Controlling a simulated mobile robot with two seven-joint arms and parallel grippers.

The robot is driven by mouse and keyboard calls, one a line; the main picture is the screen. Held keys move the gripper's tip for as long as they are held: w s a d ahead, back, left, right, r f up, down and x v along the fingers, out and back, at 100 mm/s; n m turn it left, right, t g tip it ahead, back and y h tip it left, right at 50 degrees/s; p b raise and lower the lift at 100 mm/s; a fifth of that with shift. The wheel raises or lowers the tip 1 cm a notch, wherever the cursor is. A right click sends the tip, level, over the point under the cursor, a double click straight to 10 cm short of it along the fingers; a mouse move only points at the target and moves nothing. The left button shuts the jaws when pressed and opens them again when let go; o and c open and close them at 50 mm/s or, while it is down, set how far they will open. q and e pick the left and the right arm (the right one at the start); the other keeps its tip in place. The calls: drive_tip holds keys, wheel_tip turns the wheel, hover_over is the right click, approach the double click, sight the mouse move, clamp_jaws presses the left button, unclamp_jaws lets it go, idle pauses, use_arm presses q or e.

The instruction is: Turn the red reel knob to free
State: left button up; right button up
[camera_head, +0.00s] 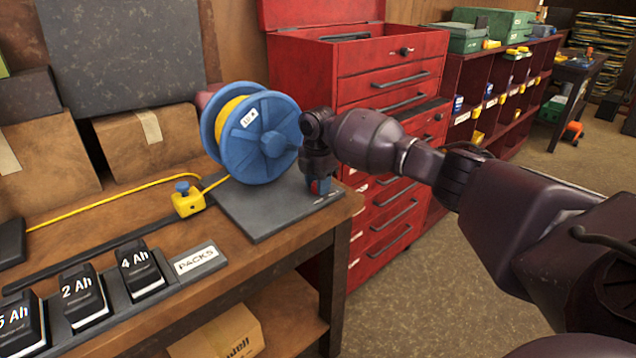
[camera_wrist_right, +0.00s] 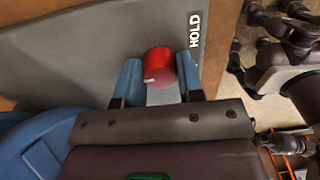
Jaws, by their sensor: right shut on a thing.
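The red reel knob (camera_wrist_right: 160,60) sits on the grey base plate (camera_head: 262,222) of the blue reel (camera_head: 262,142), near its right edge. In the right wrist view it lies between the blue fingertips of my right gripper (camera_wrist_right: 158,84). A white pointer mark shows low on its left side. My left gripper is in neither view.
The reel holds yellow line, which runs left through a yellow block (camera_head: 187,201) on the bench. Battery packs (camera_head: 82,297) stand in a rack at the front left. A red tool cabinet (camera_head: 385,75) stands close behind my right arm. Cardboard boxes (camera_head: 148,141) stand at the back left.

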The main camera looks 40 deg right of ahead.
drive_tip(key=o, duration=0.9)
drive_tip(key=shift+r, duration=0.3)
wheel_tip(320, 180, up, 9)
drive_tip(key=shift+r+p, duration=0.1)
drive_tip(key=shift+p, duration=0.7)
drive_tip(key=shift+r, duration=0.5)
